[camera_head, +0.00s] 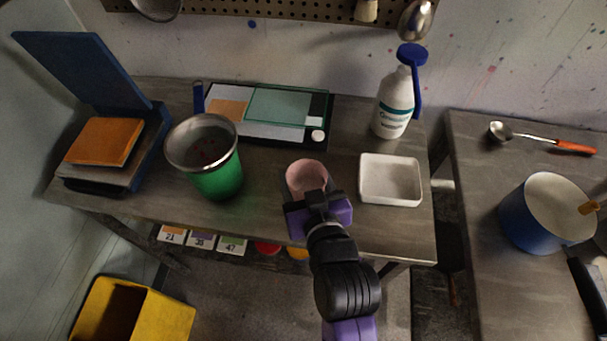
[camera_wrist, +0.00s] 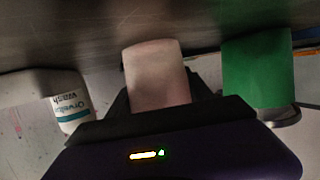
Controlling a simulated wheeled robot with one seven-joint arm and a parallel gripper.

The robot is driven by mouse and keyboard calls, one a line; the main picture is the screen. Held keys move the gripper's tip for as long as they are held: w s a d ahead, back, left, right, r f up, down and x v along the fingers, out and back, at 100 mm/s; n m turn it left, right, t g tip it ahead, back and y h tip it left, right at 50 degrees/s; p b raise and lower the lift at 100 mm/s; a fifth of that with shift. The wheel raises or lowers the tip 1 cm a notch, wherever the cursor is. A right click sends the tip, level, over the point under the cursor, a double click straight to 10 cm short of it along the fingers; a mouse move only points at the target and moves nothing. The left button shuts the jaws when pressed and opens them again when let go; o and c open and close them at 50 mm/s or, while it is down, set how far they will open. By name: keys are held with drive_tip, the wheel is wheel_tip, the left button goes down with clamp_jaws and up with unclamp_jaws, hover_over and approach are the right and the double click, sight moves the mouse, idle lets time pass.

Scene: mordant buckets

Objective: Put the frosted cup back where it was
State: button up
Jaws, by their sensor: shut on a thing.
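The frosted cup (camera_head: 306,176) is pale pink and translucent-looking. It is near the middle of the wooden table, between a green bucket and a white tray. My gripper (camera_head: 316,199) is shut on the cup from the front side. In the wrist view the cup (camera_wrist: 157,75) stands between the dark fingers (camera_wrist: 158,100). That view looks upside down, with the table surface (camera_wrist: 90,30) at the top. I cannot tell whether the cup's base touches the table or is slightly above it. Part of its near side is hidden by my gripper.
The green bucket (camera_head: 216,176) stands left of the cup. The white tray (camera_head: 390,182) is close on the right, with a white bottle (camera_head: 394,105) behind it. A glass-topped board (camera_head: 280,108) lies behind the cup. A blue press (camera_head: 88,70) stands far left.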

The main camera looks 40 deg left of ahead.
drive_tip(key=shift+f, duration=0.1)
drive_tip(key=o, duration=1.6)
drive_tip(key=shift+c, duration=0.2)
drive_tip(key=shift+r, duration=0.25)
drive_tip(key=b+v, duration=0.1)
drive_tip(key=v, duration=1.1)
drive_tip(key=shift+d+f, duration=0.1)
drive_tip(key=shift+f, duration=0.05)
